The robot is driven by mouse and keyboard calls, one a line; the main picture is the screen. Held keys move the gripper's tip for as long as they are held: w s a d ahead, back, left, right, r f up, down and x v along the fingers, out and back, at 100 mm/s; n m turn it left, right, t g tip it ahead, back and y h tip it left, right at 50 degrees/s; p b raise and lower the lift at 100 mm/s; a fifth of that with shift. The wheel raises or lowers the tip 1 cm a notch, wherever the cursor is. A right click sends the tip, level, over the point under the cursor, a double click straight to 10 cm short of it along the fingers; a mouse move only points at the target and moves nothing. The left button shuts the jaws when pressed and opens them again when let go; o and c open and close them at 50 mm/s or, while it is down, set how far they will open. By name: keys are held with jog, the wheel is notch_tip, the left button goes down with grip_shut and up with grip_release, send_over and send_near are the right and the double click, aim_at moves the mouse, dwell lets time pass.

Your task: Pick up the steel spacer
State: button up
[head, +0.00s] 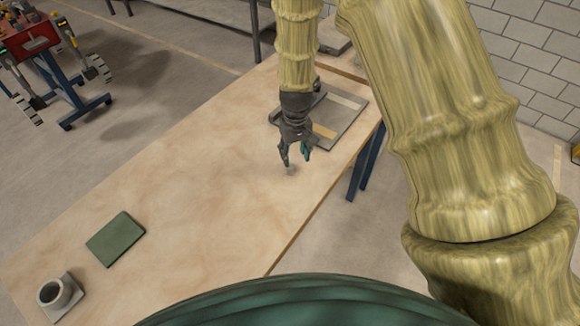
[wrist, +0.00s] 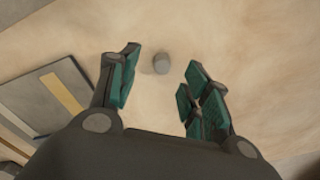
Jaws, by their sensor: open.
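The steel spacer (wrist: 161,64) is a small grey cylinder on the pale wooden table. In the wrist view it lies in line with the gap between my fingers, slightly beyond the fingertips. In the head view a small grey spot just below the fingertips looks like the spacer (head: 291,170). My gripper (head: 295,160) points down above the table, close over the spacer. Its two teal-padded fingers also show in the wrist view (wrist: 158,75). They are spread open with nothing between them, and I see no contact with the spacer.
A grey tray (head: 351,125) with pale and tan strips lies behind my gripper on the wooden table (head: 190,180). A green book-like block (head: 115,239) and a cup (head: 54,293) on a small square base are at the near left. The table's middle is clear.

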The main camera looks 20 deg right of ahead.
aim_at(291, 166)
jog(key=f, duration=0.1)
jog(key=w+f, duration=0.1)
jog(key=f, duration=0.1)
jog(key=shift+w+a, duration=0.1)
jog(key=shift+w, duration=0.2)
jog(key=shift+s+a+f+p, duration=0.1)
jog(key=shift+s+p, duration=0.2)
jog(key=shift+p, duration=0.25)
jog(key=shift+a+f, duration=0.1)
jog(key=shift+f, duration=0.2)
jog(key=shift+w+a+f+p, duration=0.1)
jog(key=shift+w+f+p, duration=0.1)
jog(key=shift+f+p, duration=0.25)
jog(key=shift+w+a+f+p, duration=0.15)
jog(key=shift+f+p, duration=0.1)
jog(key=shift+f, duration=0.3)
jog(key=shift+s+d+f+p, duration=0.15)
jog(key=shift+f+p, duration=0.15)
jog(key=shift+f, duration=0.75)
grip_shut()
